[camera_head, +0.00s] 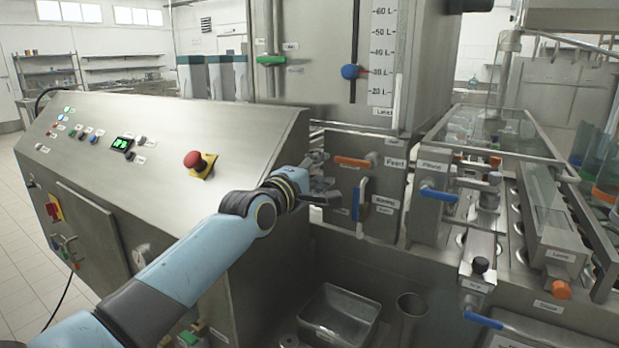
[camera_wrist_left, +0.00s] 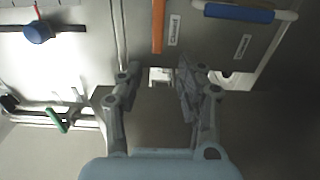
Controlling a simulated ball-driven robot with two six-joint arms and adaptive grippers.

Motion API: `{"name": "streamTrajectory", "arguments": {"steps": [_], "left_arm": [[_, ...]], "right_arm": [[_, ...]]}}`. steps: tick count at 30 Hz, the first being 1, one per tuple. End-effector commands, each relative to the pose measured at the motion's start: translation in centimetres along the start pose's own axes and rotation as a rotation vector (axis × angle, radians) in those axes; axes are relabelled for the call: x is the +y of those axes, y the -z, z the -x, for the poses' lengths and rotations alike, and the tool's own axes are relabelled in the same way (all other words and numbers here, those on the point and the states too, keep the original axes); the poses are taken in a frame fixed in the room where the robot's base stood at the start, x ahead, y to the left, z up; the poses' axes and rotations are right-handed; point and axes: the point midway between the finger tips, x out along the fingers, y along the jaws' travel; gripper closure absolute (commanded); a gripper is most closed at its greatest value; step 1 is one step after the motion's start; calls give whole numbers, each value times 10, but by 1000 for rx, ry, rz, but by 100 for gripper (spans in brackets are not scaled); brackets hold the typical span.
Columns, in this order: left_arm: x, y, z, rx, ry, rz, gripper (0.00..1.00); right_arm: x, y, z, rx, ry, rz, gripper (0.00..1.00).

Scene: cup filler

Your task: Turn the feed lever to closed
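The orange feed lever (camera_head: 353,162) lies roughly horizontal on the grey metal panel, beside a label that reads "Feed". In the left wrist view the orange lever (camera_wrist_left: 158,25) shows at the top, beyond the fingertips and in line with the gap between them. My left gripper (camera_head: 326,175) is just left of and slightly below the lever in the head view. In the wrist view its two fingers (camera_wrist_left: 158,76) stand apart with nothing between them, so it is open and empty. No contact with the lever is visible. My right gripper is not in view.
A blue-handled lever (camera_head: 358,200) sits just below the orange one. A tank with a blue knob (camera_head: 350,72) and a green handle (camera_head: 271,60) rises above. The sloped control cabinet (camera_head: 240,125) with a red stop button (camera_head: 193,159) stands left. A metal tray (camera_head: 339,313) lies below.

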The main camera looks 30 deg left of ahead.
Motion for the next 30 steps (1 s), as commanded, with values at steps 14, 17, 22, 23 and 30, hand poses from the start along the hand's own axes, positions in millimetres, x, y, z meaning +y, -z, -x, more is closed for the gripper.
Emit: {"name": "streamTrajectory", "arguments": {"steps": [14,17,22,23,30], "left_arm": [[-1,0,47,0,1,1,62],[-1,0,47,0,1,2,62],[-1,0,46,0,1,2,62],[-1,0,46,0,1,2,62],[-23,-9,66,-14,99,-124,62]], "right_arm": [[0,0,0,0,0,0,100],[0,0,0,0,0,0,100],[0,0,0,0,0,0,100],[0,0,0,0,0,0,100],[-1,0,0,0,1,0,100]]}}
